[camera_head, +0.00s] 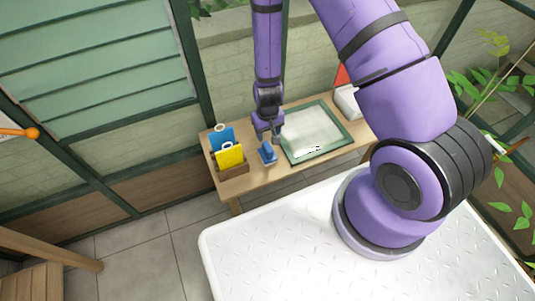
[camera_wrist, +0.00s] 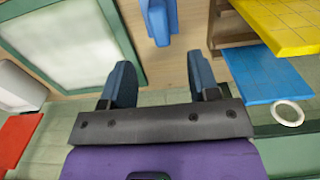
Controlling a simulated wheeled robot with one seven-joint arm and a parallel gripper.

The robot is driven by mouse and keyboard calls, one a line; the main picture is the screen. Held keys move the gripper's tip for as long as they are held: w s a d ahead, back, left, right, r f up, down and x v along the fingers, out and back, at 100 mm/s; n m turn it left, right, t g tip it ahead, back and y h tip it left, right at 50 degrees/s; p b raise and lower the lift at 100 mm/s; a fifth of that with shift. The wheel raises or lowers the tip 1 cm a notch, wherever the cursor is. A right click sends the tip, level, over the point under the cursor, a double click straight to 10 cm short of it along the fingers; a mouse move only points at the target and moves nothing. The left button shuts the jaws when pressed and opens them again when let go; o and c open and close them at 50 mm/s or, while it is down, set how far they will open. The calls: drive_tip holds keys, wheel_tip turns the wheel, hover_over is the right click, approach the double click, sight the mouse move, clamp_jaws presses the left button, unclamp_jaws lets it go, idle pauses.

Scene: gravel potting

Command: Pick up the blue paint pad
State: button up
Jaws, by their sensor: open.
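The blue paint pad (camera_head: 267,153) lies on the wooden table, between the wooden holder and the green-framed panel. It also shows at the top of the wrist view (camera_wrist: 159,20), partly cut off by the picture edge. My gripper (camera_head: 267,137) is just behind the pad in the head view. In the wrist view my gripper (camera_wrist: 160,82) has its two blue fingers wide apart with nothing between them. The pad lies beyond the fingertips, apart from them, roughly in line with the gap.
A wooden holder (camera_head: 235,172) with a blue board (camera_head: 222,138) and a yellow board (camera_head: 229,156) stands left of the pad. The green-framed panel (camera_head: 349,141) lies to the right. A white box (camera_head: 347,101) and a red item (camera_head: 341,76) are at the table's back right.

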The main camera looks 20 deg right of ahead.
sight(268, 147)
wheel_tip(268, 147, down, 5)
drive_tip(key=shift+s+r, duration=0.1)
drive_tip(key=shift+w+f, duration=0.2)
drive_tip(key=shift+f, duration=3)
clamp_jaws()
